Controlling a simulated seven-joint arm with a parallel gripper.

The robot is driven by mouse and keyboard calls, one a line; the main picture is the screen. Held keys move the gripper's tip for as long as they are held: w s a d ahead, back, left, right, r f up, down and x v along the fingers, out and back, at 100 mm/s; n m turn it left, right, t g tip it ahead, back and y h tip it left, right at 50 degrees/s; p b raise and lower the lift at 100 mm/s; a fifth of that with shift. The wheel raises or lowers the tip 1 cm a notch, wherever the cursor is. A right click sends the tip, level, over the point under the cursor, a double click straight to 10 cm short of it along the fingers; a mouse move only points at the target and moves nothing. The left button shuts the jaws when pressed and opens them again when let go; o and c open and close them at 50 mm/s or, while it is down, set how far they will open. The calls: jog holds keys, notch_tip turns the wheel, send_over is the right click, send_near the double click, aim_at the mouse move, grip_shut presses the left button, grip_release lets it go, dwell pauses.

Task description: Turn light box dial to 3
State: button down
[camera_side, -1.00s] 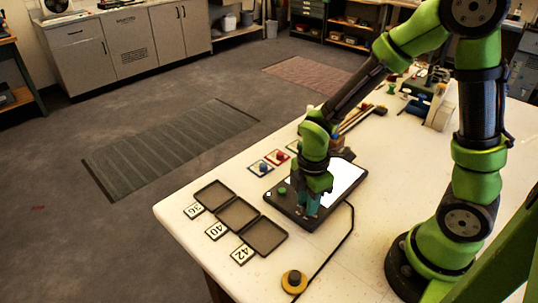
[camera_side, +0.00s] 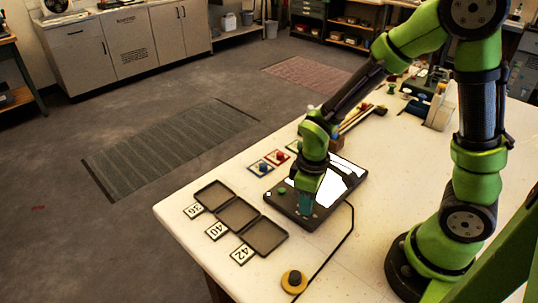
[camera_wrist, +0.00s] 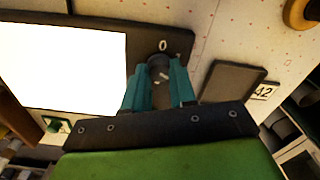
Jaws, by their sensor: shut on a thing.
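The light box (camera_side: 340,183) lies on the white table, a dark slab with a bright white panel. It also fills the upper left of the wrist view (camera_wrist: 120,32). My gripper (camera_side: 306,207) points down over the near end of the light box. In the wrist view its two teal fingers (camera_wrist: 159,78) are closed around a dark round dial (camera_wrist: 158,60). A "0" mark shows just above the dial on the box face. The other marks and most of the dial are hidden by the fingers. A green knob (camera_side: 282,191) sits on the same end of the box.
Three grey trays (camera_side: 237,215) with cards 36, 40 and 42 lie left of the box. A yellow disc with a dark knob (camera_side: 294,281) is at the near edge. A black cable (camera_side: 344,238) runs from the box.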

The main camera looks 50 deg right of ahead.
jog(key=m, duration=0.6)
jog(key=shift+m, duration=0.3)
jog(key=m, duration=0.6)
dwell(0.4)
jog(key=c, duration=0.9)
grip_release()
notch_tip(320, 180, up, 17)
jog(key=shift+f, duration=0.1)
